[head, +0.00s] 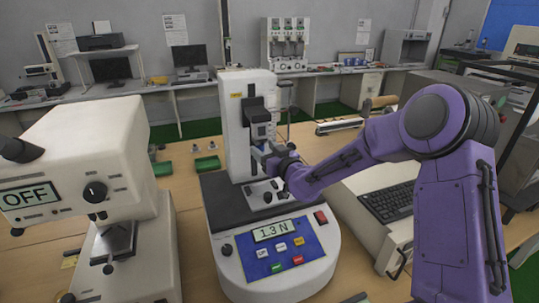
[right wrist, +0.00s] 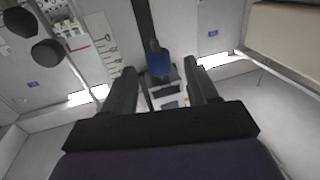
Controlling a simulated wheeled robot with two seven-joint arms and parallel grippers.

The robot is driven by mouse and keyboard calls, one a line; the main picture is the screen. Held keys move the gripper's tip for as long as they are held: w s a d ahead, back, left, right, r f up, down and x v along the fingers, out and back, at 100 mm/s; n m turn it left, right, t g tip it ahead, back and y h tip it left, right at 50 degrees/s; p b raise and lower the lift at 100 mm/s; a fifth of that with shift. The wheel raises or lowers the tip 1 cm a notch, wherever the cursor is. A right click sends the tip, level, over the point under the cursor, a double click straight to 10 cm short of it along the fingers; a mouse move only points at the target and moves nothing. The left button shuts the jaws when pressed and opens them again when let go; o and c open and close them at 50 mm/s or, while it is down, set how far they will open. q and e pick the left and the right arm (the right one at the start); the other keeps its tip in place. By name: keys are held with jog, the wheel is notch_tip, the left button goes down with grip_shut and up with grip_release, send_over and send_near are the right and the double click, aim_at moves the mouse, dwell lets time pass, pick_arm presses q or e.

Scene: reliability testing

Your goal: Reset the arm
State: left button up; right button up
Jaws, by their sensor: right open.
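My purple right arm (head: 340,165) reaches in from the right in the head view. Its gripper (head: 264,154) is at the front of the white upright column of a testing machine (head: 233,115), close to the machine's grey test fixture (head: 259,118). I cannot tell whether it touches the machine. In the right wrist view the two dark fingers (right wrist: 162,72) stand apart, with a clear gap between them. A dark bar with a blue end (right wrist: 158,62) shows between and beyond them. My left gripper is in neither view.
The machine's blue panel (head: 283,249) reads "1.3 N". A white device (head: 84,150) reading "OFF" stands at left. A keyboard (head: 389,201) lies at right. Green blocks (head: 207,163) sit on the wooden table. Benches with monitors (head: 189,56) line the back wall.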

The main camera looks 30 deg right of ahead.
jog(key=s+b, duration=0.2)
jog(key=s, duration=0.8)
jog(key=shift+a, duration=0.15)
jog(key=shift+r, duration=0.1)
